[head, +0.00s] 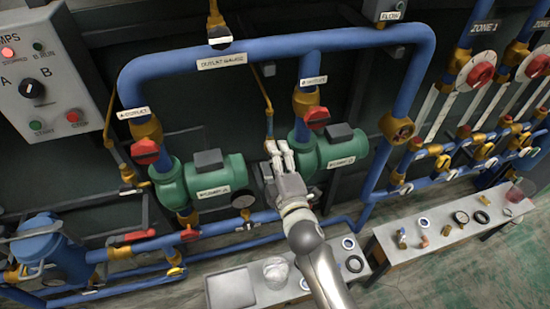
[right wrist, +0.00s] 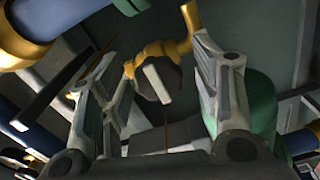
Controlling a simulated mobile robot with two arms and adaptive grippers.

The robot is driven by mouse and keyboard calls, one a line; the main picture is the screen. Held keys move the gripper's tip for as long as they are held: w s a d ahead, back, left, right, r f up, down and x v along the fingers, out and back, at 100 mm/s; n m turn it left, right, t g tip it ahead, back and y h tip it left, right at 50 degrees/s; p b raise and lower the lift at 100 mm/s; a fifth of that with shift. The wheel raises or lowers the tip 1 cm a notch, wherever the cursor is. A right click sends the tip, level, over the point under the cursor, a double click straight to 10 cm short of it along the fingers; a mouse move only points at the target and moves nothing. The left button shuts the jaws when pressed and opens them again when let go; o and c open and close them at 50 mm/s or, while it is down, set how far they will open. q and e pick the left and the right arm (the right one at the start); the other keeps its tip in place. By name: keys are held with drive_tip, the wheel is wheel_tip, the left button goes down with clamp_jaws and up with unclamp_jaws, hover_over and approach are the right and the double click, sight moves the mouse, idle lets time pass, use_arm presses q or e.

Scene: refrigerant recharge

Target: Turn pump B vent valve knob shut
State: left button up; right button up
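The green pump B (head: 330,150) sits on the blue pipework right of centre. The vent valve, a brass body with a dark round knob carrying a pale bar (right wrist: 157,83), shows in the right wrist view. The bar is tilted slightly off the picture's vertical. A thin brass vent pipe (head: 268,120) rises from beside the pump in the head view, where my gripper hides the knob. My right gripper (head: 276,149) is at the left end of pump B. Its fingers (right wrist: 160,90) are spread on either side of the knob, with visible gaps. My left gripper is not in view.
Green pump A (head: 205,180) stands to the left. Red outlet valve handles (head: 316,117) and blue pipes surround my right gripper. A bench (head: 245,285) with a tray is below; another bench (head: 400,262) with small parts is at right.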

drive_tip(key=shift+s, duration=0.1)
drive_tip(key=v, duration=1.1)
drive_tip(key=shift+s+d, duration=0.2)
drive_tip(key=shift+s, duration=0.2)
drive_tip(key=s+d+f+m+g+h, duration=0.1)
drive_tip(key=s+d+f+m+g, duration=0.2)
drive_tip(key=f, duration=0.9)
drive_tip(key=s+d+f+m+g, duration=0.1)
drive_tip(key=s+f+m+g, duration=0.2)
drive_tip(key=f, duration=0.9)
drive_tip(key=s+d+f+m+g+h, duration=0.1)
drive_tip(key=s+d+f+m+g, duration=0.3)
drive_tip(key=f, duration=0.9)
drive_tip(key=s+d+f+m+g+h, duration=0.1)
drive_tip(key=s+d+f+m+g, duration=0.1)
drive_tip(key=s+f, duration=0.3)
drive_tip(key=s+d+f+m+g, duration=0.2)
drive_tip(key=s+d+f, duration=0.3)
drive_tip(key=s, duration=0.8)
drive_tip(key=s+d+f+m+g+h, duration=0.1)
drive_tip(key=s+d+f+m+g, duration=0.1)
drive_tip(key=s+d+f, duration=0.2)
drive_tip(key=s+f, duration=0.3)
drive_tip(key=s, duration=0.2)
drive_tip(key=shift+h, duration=0.3)
